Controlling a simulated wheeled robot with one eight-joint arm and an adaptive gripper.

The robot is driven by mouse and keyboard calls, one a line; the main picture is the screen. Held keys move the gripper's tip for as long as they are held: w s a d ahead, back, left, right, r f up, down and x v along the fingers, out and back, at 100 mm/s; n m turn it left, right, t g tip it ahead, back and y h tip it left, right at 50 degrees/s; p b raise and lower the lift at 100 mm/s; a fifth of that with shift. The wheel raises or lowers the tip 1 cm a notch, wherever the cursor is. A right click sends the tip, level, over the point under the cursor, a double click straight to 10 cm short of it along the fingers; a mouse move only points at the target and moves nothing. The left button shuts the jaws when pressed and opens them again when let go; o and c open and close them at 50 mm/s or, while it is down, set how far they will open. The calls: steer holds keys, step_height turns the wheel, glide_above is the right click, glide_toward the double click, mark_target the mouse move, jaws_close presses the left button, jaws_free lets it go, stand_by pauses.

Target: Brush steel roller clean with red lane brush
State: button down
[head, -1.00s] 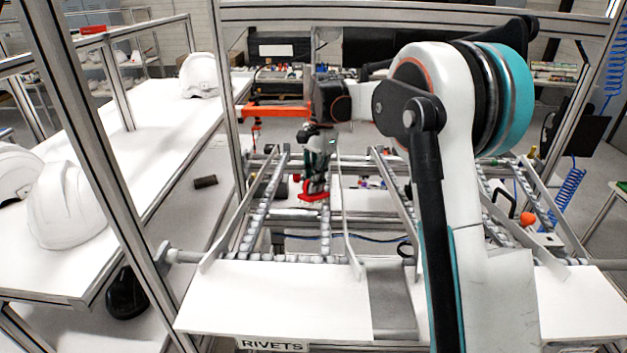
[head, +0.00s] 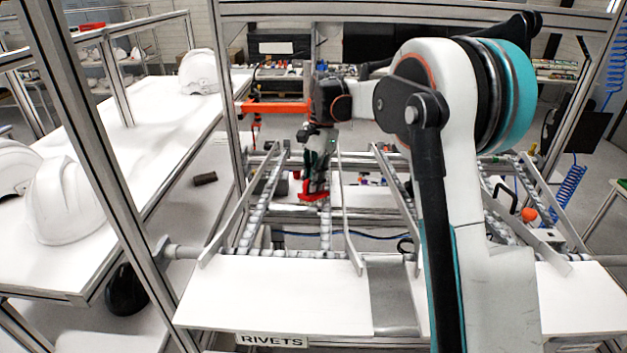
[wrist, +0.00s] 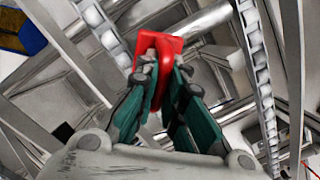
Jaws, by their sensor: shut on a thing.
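My gripper (head: 318,180) hangs over the left roller lane in the head view. In the wrist view my gripper (wrist: 165,105) has its green-sided fingers shut on the red lane brush (wrist: 158,50). The brush also shows as a small red shape (head: 314,197) under the fingers in the head view. The steel roller (wrist: 205,35) crosses the wrist view just beyond the brush, and in the head view a steel crossbar (head: 295,212) runs near it. I cannot tell whether the brush touches the roller. The bristles are hidden.
Rails with small wheels (head: 262,205) flank my gripper on the left, with a thin metal guide (head: 345,205) on the right. A white board (head: 270,290) labelled RIVETS lies in front. White helmet shells (head: 62,200) stand on the left table. An orange bar (head: 275,107) is behind.

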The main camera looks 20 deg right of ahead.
steer(key=shift+s+f, duration=0.1)
steer(key=shift+f, duration=0.25)
steer(key=shift+a, duration=0.15)
steer(key=w+a+b, duration=0.2)
steer(key=a, duration=0.5)
steer(key=shift+f, duration=0.25)
stand_by(0.4)
steer(key=shift+d, duration=0.1)
steer(key=shift+s+d+r+b, duration=0.1)
steer(key=shift+s+d+b, duration=0.2)
steer(key=shift+d, duration=0.9)
steer(key=shift+s+d+r+b, duration=0.15)
steer(key=shift+s+d, duration=0.25)
steer(key=shift+d, duration=0.75)
steer(key=shift+s+d+b, duration=0.2)
steer(key=shift+s+d, duration=0.15)
steer(key=shift+d, duration=0.85)
